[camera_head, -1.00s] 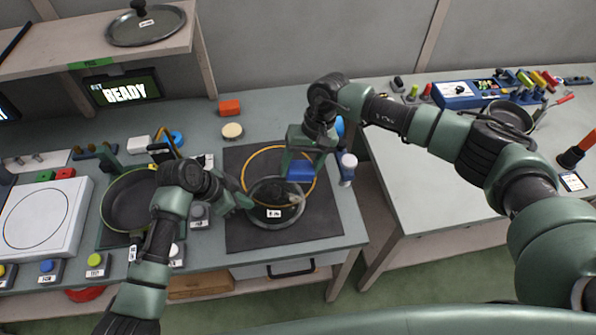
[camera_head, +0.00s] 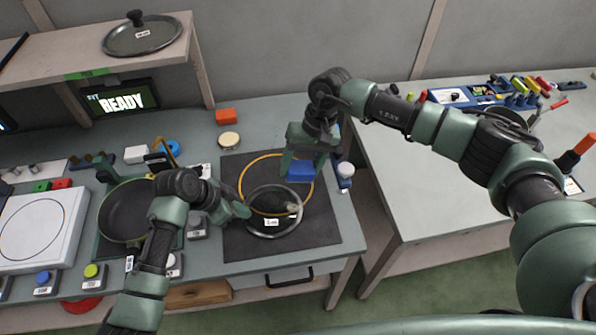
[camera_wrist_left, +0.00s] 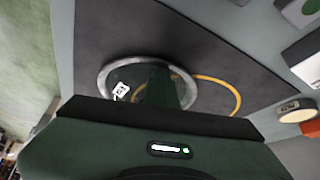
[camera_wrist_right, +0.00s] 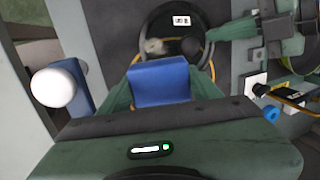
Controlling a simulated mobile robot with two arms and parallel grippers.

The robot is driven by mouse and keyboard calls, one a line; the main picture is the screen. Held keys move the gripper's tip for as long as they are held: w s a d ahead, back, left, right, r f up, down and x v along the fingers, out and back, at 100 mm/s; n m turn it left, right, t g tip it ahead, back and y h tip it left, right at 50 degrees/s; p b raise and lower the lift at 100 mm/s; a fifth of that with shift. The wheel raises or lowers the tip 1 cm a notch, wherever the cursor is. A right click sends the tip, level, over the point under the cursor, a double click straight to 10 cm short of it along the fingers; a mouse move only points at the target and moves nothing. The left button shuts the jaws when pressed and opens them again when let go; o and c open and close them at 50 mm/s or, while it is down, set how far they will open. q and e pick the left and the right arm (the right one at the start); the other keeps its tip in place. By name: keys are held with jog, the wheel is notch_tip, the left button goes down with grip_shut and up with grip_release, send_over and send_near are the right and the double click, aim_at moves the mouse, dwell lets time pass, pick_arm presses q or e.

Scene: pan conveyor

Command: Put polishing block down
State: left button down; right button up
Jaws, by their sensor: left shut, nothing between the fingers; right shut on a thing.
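The blue polishing block (camera_head: 301,172) is between the fingers of my right gripper (camera_head: 302,158), above the back right of the dark mat. In the right wrist view the block (camera_wrist_right: 160,82) sits between both fingertips, its underside hidden. A round glass-like lid or pan (camera_head: 273,232) with a white label and a pale smudge lies on the mat in front of the block. My left gripper (camera_head: 240,210) is shut and empty at its left rim; the left wrist view shows its fingers (camera_wrist_left: 163,85) over the rim. I cannot tell whether they touch it.
A yellow ring (camera_head: 241,183) marks the dark mat (camera_head: 320,230). A blue holder with a white knob (camera_head: 345,170) stands at the table's right edge. A round pad (camera_head: 229,140) and an orange block (camera_head: 226,115) lie behind. A pan (camera_head: 125,212) stands left.

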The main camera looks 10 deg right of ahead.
jog(key=s+d+f+n+h, duration=0.2)
jog(key=s+d+n+h, duration=0.15)
jog(key=s, duration=0.55)
jog(key=n, duration=0.1)
send_over(320, 227)
jog(key=shift+t, duration=0.4)
notch_tip(320, 227, down, 5)
jog(key=shift+s+f, duration=0.1)
jog(key=shift+f, duration=2.15)
jog(key=shift+f, duration=0.15)
jog(key=o, duration=1.2)
notch_tip(320, 227, up, 12)
jog(key=shift+r, duration=0.2)
